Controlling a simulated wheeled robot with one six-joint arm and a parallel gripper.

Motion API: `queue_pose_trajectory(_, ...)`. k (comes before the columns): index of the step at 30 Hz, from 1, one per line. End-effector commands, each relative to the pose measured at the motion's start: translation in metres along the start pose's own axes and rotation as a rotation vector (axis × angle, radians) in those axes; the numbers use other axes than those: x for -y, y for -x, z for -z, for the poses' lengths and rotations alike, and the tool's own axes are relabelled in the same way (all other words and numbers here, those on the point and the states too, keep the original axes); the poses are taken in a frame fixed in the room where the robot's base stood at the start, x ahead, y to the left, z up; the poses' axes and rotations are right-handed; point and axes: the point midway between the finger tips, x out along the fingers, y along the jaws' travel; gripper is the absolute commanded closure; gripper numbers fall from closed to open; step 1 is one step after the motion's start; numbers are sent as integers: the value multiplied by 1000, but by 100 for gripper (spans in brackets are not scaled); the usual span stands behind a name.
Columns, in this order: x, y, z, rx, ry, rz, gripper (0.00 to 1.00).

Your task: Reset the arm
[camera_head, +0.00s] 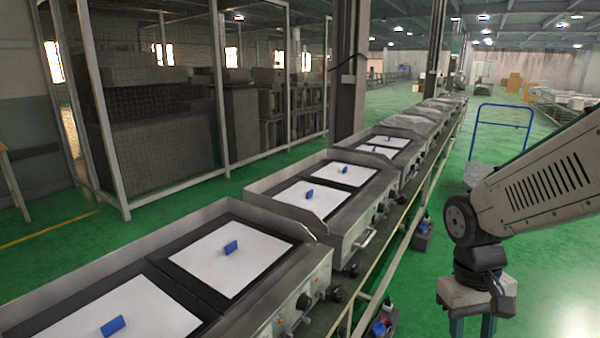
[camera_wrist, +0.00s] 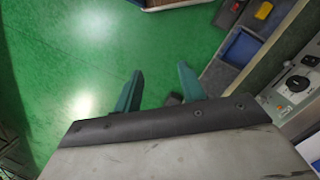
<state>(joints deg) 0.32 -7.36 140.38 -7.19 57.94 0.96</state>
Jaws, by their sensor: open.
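My gripper (camera_head: 472,328) hangs from the end of my arm at the lower right of the head view, over the green floor and to the right of the appliance line. Its fingertips are cut off by the bottom edge there. In the wrist view, its two teal fingers (camera_wrist: 160,84) are spread apart with nothing between them but green floor and a small dark item near their base. The nearest appliance (camera_head: 318,262) stands left of my gripper, apart from it. White panels (camera_head: 240,262) with blue handles (camera_head: 231,247) lie on its top.
Several similar appliances recede along the line, with control knobs facing my arm. A side shelf with a blue bin (camera_wrist: 243,47) and a yellow item (camera_wrist: 263,11) lies beside the fingers. A blue trolley (camera_head: 503,107) stands behind my arm. Green floor is open at right.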

Motion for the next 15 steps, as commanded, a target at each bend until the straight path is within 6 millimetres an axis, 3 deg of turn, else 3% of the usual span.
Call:
queue_pose_trajectory(3, 8, 28, -43, -8, -25, 37, 60)
queue_pose_trajectory(7, 16, 49, -82, -46, -43, 75, 60)
queue_pose_trajectory(10, 20, 62, -102, -113, -53, 95, 60)
queue_pose_trajectory(15, 21, 80, -118, -240, -60, 98, 60)
